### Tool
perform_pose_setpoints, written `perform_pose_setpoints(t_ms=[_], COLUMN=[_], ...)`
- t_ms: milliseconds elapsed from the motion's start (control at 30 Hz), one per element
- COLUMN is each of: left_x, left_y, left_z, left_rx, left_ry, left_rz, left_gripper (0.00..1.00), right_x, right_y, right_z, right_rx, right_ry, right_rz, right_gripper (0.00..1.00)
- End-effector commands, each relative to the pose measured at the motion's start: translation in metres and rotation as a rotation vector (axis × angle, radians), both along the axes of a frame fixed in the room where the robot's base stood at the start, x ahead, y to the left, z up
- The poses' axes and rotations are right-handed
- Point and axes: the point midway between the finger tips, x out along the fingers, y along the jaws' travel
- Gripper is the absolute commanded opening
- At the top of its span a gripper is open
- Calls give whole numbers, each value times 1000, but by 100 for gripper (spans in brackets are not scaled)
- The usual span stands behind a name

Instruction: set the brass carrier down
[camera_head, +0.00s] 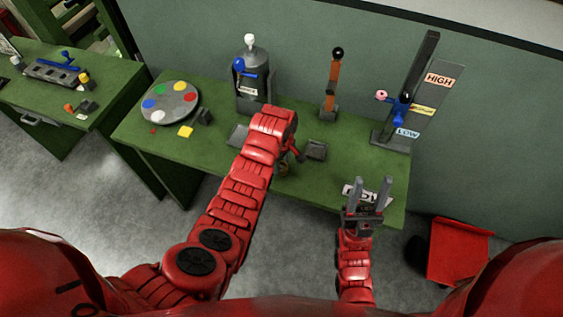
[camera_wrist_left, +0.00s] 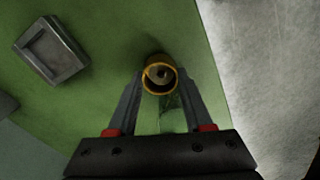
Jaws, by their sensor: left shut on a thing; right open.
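The brass carrier (camera_wrist_left: 159,76) is a small yellow ring-shaped cup with a dark inside, seen from above in the left wrist view. My left gripper (camera_wrist_left: 160,92) is shut on it, with one finger at each side. The carrier is over the green bench top (camera_wrist_left: 110,95), near its edge; I cannot tell whether it touches the surface. My right gripper (camera_head: 371,196) is open and empty at the bench's front edge.
A grey square tray (camera_head: 316,150) lies right of my left gripper. Behind stand a grey canister (camera_head: 251,88), an orange lever (camera_head: 332,84) and a HIGH/LOW gauge (camera_head: 417,92). A colour-dotted disc (camera_head: 170,104) is at left. A red bin (camera_head: 458,252) stands on the floor at right.

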Motion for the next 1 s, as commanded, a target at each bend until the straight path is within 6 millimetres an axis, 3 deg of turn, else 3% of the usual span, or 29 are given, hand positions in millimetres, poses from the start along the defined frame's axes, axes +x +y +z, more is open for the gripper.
perform_pose_setpoints(t_ms=[233, 267, 400, 767, 1000], left_x=[0, 0, 0, 0, 1], left_y=[0, 0, 0, 0, 0], left_z=[-4, -3, -3, 2, 18], left_rx=[0, -1, -1, 0, 0], left_ry=[0, -1, -1, -1, -4], left_rz=[1, 0, 0, 0, 2], left_gripper=[0, 54, 80, 81, 81], right_x=[0, 0, 0, 0, 0], right_y=[0, 0, 0, 0, 0], right_z=[-4, -3, -3, 1, -15], right_rx=[0, 0, 0, 0, 0], right_ry=[0, 0, 0, 0, 0], right_rz=[0, 0, 0, 0, 0], right_gripper=[50, 50, 50, 50, 50])
